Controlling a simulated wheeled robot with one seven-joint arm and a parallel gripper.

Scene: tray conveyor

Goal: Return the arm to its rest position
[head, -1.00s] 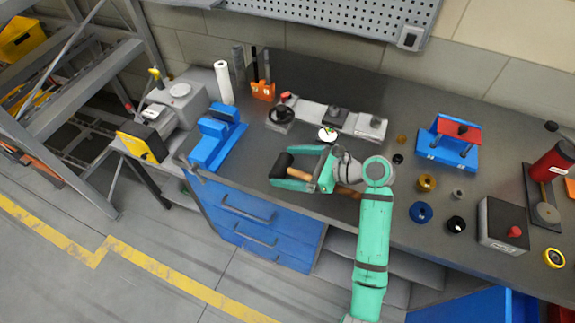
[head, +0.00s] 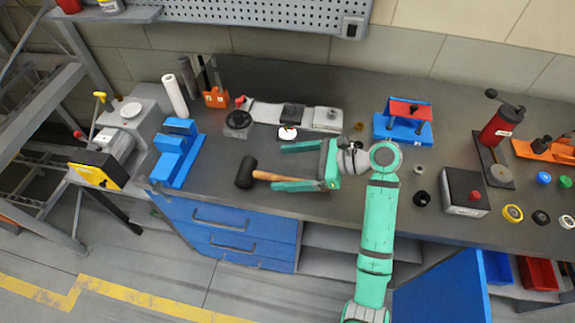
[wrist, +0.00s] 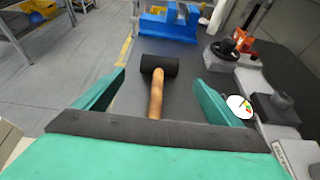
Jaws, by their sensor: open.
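My gripper (head: 281,167) is green, open and empty, out over the grey workbench (head: 340,85) at the end of my green arm. A mallet (head: 245,173) with a black head and wooden handle lies on the bench, its head left of my fingertips. Its handle runs toward my gripper and is partly hidden by the lower finger. In the wrist view the mallet (wrist: 157,92) shows between the two spread fingers, with its head beyond them. No contact shows, but the height gap is hard to judge.
A blue fixture (head: 178,152) and a grey machine with a yellow-black front (head: 98,168) stand left. A grey rail device (head: 325,120) lies behind my gripper. A blue-red stand (head: 403,120), a control box (head: 465,192) and a red press (head: 500,125) stand right.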

